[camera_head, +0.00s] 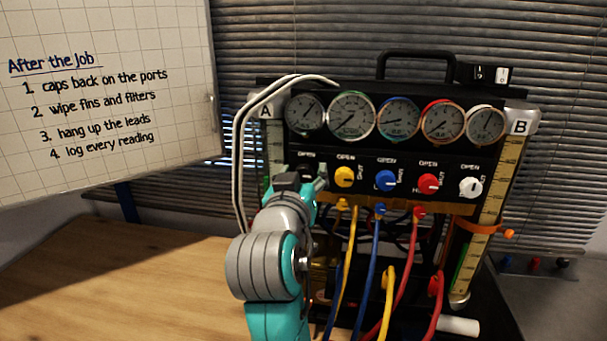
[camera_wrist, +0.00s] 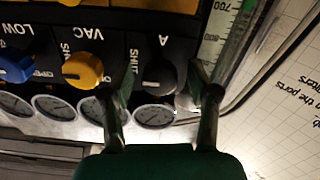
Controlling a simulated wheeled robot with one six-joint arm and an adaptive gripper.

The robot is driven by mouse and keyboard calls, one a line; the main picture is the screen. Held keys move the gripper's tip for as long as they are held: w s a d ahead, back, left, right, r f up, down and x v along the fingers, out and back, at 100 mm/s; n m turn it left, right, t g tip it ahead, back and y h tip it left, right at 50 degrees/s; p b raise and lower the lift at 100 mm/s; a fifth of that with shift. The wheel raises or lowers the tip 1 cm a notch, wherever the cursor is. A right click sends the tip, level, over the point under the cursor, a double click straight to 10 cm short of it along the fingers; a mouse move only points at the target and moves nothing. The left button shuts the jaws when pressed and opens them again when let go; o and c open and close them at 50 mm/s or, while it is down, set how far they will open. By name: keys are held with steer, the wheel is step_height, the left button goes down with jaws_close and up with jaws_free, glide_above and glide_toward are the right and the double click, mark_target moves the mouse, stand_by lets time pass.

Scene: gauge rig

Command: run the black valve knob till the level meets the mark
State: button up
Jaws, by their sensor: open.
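The black valve knob (camera_wrist: 158,77), beside the letter A and the word SHUT, shows in the wrist view. My gripper (camera_wrist: 160,73) is open, with one finger on each side of the knob; I cannot tell whether they touch it. In the head view my gripper (camera_head: 318,182) is at the panel's left end and hides the knob. The A gauge tube (camera_head: 275,150) stands at the panel's left, its lower part hidden by my arm. Its scale (camera_wrist: 217,30) shows 700 in the wrist view; I cannot make out its level or mark there.
Yellow (camera_head: 344,177), blue (camera_head: 385,181), red (camera_head: 428,183) and white (camera_head: 470,187) knobs line the panel under several dials. The B tube (camera_head: 505,165) at the right has an orange band (camera_head: 480,227). Coloured hoses hang below. A whiteboard (camera_head: 110,150) is at left; the wooden table (camera_head: 130,290) is clear.

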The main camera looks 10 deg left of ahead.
steer(key=shift+w, duration=0.2)
jaws_close()
